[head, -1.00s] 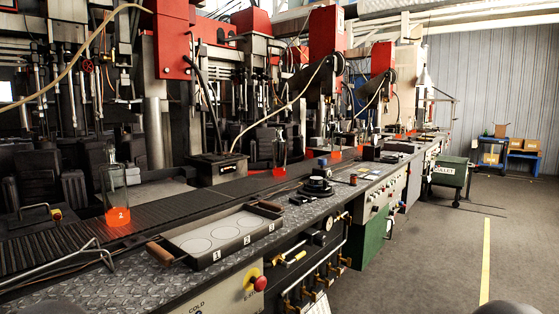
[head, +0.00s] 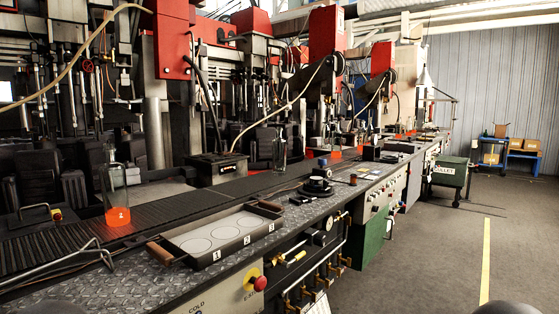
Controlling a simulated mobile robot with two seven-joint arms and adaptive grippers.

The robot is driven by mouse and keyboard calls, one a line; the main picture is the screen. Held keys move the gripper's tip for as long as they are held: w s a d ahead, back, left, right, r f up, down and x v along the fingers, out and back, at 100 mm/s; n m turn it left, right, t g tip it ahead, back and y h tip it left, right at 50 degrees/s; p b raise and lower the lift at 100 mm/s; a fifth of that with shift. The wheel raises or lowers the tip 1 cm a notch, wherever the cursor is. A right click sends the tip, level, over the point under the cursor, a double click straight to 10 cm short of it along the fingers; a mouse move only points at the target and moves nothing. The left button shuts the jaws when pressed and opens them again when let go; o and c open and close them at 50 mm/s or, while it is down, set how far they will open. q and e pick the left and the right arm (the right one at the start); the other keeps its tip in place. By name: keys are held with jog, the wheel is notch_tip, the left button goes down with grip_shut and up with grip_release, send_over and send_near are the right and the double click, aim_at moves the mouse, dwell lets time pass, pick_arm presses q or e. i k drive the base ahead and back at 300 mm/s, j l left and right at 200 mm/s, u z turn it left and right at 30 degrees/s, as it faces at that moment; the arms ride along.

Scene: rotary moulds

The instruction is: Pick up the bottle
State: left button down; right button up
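A clear glass bottle (head: 117,188) with a glowing orange base marked 2 stands upright on the dark conveyor at the left in the head view. A second clear bottle (head: 279,155) stands farther along the conveyor, and its base shows no orange glow. More orange glows show farther down the line, where the bottles are small and hard to make out.
A tray (head: 187,257) with round marked places 1, 2 and 3 and wooden handles lies on the metal bench in front of the conveyor. Moulding machines stand behind. A red emergency button (head: 260,283) is on the bench front. The floor at the right is open.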

aim_at(278, 144)
jog(key=i+l, duration=0.15)
jog(key=l, duration=0.2)
jog(key=i+l+u, duration=0.15)
jog(key=l, duration=0.2)
jog(key=i+l, duration=0.2)
jog(key=l, duration=0.15)
jog(key=i+l+u, duration=0.1)
jog(key=l, duration=0.25)
jog(key=i+l+u, duration=0.1)
jog(key=l, duration=0.3)
jog(key=i+l, duration=0.2)
jog(key=l, duration=0.2)
jog(key=i+l+u, duration=0.15)
jog(key=l, duration=0.25)
jog(key=i+l, duration=0.1)
jog(key=l, duration=0.3)
